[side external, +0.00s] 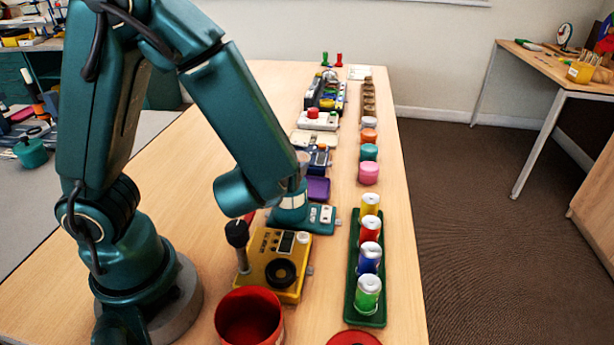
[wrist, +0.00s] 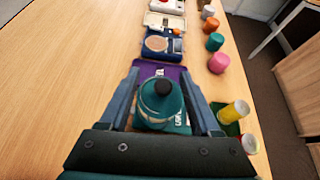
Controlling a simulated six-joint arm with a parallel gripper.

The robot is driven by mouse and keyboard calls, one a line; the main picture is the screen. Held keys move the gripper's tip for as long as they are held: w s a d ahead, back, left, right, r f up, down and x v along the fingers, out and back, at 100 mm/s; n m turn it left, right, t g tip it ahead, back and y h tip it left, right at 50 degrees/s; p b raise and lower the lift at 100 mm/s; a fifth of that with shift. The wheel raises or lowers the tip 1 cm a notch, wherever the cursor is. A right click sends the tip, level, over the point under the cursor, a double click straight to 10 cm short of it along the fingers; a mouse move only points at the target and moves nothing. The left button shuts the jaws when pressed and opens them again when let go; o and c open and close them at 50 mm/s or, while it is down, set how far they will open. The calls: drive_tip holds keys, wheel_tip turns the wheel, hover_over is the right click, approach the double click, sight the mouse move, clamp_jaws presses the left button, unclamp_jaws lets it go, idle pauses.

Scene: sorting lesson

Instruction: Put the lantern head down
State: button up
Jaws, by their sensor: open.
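The lantern's teal domed head (wrist: 160,100), with a dark knob on top, lies between the fingers of my gripper (wrist: 160,76) in the wrist view. The fingers are open, one on each side of it; contact cannot be told. In the side view the teal lantern (side external: 290,212) stands upright on a teal base with a white switch panel (side external: 320,214). My forearm hides its upper part and most of my gripper there. The head appears to sit on the lantern body, but the joint between them is hidden.
A yellow box with a dark lever (side external: 275,265) and a red pot (side external: 249,318) stand nearer the camera. A green tray (side external: 377,318) of coloured cans stands to the right. A purple pad (side external: 317,189) lies just behind the lantern. The table's left side is clear.

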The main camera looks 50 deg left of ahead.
drive_tip(key=shift+s+d+f+m, duration=0.1)
drive_tip(key=shift+d+f+m, duration=0.35)
drive_tip(key=shift+f, duration=0.15)
drive_tip(key=shift+x, duration=2.5)
drive_tip(key=shift+d, duration=0.1)
clamp_jaws()
drive_tip(key=shift+f, duration=0.1)
